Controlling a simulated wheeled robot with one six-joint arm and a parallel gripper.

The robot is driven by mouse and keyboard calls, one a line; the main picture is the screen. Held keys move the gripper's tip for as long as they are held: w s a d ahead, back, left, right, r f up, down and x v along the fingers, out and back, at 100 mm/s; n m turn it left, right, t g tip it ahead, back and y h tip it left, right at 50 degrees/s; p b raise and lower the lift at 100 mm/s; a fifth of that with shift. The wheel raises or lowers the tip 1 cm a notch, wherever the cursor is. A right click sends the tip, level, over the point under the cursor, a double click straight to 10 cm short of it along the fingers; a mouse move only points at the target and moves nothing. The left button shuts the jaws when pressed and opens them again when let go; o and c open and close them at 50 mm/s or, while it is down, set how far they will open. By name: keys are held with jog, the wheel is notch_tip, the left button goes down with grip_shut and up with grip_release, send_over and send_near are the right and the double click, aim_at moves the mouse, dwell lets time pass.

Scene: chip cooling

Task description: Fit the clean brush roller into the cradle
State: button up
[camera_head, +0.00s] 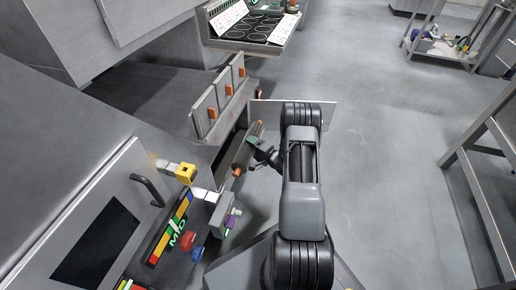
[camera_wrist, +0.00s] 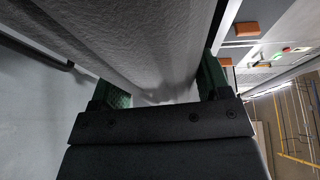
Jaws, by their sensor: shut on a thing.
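The brush roller (camera_head: 246,149) is a long grey cylinder with orange ends, held at a slant beside the machine's side opening in the head view. My gripper (camera_head: 264,157) is shut on it near its middle. In the wrist view, the roller (camera_wrist: 140,45) fills the upper middle as a large grey fuzzy surface, between the green finger pads of my gripper (camera_wrist: 163,88). The cradle cannot be made out clearly; the roller and my arm cover part of the opening (camera_head: 228,155).
Several grey panels with orange handles (camera_head: 212,113) stand just above the opening. An open flap (camera_head: 324,112) lies behind my arm. A yellow block (camera_head: 185,173), a red knob (camera_head: 187,240) and a blue knob (camera_head: 197,253) sit on the machine's near side.

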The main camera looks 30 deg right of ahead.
jog(key=w+a+b, duration=0.2)
jog(key=w+a, duration=0.8)
jog(key=w, duration=0.1)
dwell(0.9)
jog(key=shift+a, duration=0.1)
jog(key=shift+f, duration=1.1)
dwell(1.3)
jog(key=o, duration=1.2)
jog(key=shift+f, duration=0.1)
